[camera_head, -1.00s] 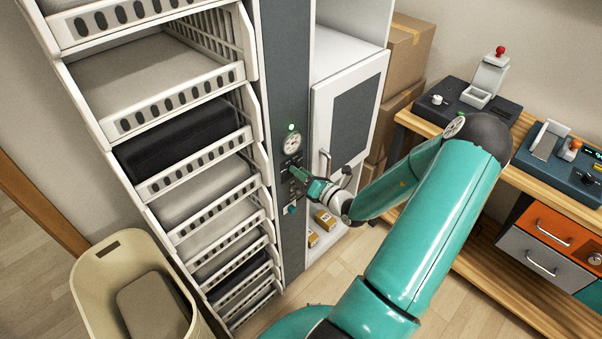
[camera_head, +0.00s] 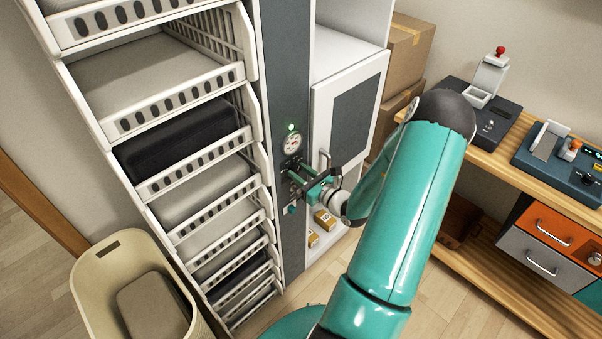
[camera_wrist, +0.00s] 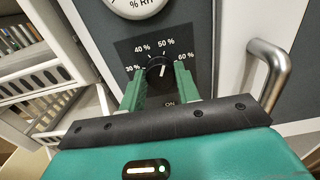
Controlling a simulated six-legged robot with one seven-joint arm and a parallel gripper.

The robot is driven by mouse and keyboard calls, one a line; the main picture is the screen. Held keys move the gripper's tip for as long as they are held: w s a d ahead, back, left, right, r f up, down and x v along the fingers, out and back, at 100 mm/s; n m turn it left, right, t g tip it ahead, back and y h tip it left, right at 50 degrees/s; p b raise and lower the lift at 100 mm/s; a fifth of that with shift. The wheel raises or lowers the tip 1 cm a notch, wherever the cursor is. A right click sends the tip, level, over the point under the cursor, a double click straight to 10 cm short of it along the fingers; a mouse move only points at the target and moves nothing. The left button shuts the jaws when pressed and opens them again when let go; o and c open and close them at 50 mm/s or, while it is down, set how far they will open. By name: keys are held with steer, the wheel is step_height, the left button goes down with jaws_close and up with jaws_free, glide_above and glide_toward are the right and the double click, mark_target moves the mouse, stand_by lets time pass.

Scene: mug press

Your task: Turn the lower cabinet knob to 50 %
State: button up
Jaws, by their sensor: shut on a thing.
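The dark round knob (camera_wrist: 158,69) is in the wrist view, on a black plate with marks at 30 %, 40 %, 50 % and 60 % around its top. Its pale pointer is small and seems to point up near the 50 % mark; I cannot read it exactly. My gripper (camera_wrist: 159,83) is shut on the knob, one green finger on each side. In the head view my gripper (camera_head: 296,178) is at the grey cabinet panel (camera_head: 288,80), below the round gauge (camera_head: 292,143), and hides the knob there.
A metal door handle (camera_wrist: 268,75) stands out close to the right of my gripper. White basket shelves (camera_head: 190,175) are to the left. A beige bin (camera_head: 105,250) stands on the floor. A wooden workbench (camera_head: 480,150) is at right.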

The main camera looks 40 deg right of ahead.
steer(key=shift+s, duration=0.1)
stand_by(0.4)
steer(key=o, duration=1)
steer(key=s, duration=1.3)
steer(key=shift+s+d, duration=0.15)
steer(key=shift+s, duration=0.2)
